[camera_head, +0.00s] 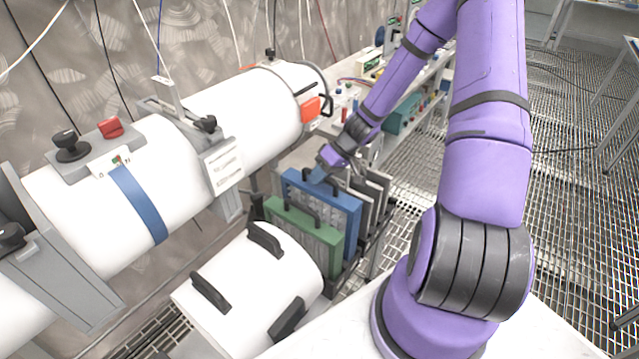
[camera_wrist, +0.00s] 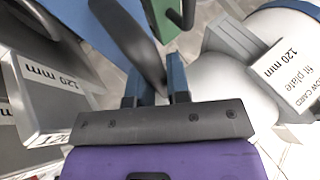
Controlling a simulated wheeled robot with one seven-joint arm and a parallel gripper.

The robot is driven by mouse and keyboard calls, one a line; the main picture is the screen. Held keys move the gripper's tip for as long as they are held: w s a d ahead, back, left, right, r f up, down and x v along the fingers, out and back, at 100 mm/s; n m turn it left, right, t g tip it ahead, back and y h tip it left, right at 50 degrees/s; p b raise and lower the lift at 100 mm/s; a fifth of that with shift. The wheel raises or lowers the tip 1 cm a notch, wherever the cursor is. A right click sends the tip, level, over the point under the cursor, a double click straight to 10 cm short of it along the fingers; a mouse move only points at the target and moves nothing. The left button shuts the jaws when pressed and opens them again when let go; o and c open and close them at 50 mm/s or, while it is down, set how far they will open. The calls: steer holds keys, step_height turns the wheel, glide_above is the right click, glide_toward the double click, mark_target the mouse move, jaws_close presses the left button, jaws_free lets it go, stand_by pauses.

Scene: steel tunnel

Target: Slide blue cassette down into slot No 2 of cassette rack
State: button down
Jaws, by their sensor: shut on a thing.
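The blue cassette (camera_head: 353,222) stands roughly upright behind the green cassette (camera_head: 339,250) in the head view. Its blue frame also fills the top left of the wrist view (camera_wrist: 72,12). My gripper (camera_head: 324,174) is at its top edge, shut on its dark handle; in the wrist view the handle (camera_wrist: 130,38) runs between the blue-tipped fingers (camera_wrist: 156,88). The dark cassette rack (camera_head: 345,281) is low under the cassettes. The blue cassette's lower part is mostly hidden by the green one, so its depth and slot number cannot be told.
Grey cassettes (camera_head: 377,187) stand close behind the blue one; their "120 mm" labels (camera_wrist: 45,78) show in the wrist view. A white cylinder with black handles (camera_head: 250,290) lies in front. A large white tube (camera_head: 190,130) runs along the left. A cluttered bench (camera_head: 408,105) is behind.

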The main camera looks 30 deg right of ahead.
mark_target(320, 188)
steer(key=shift+f, duration=1.8)
steer(key=c, duration=1.1)
jaws_free()
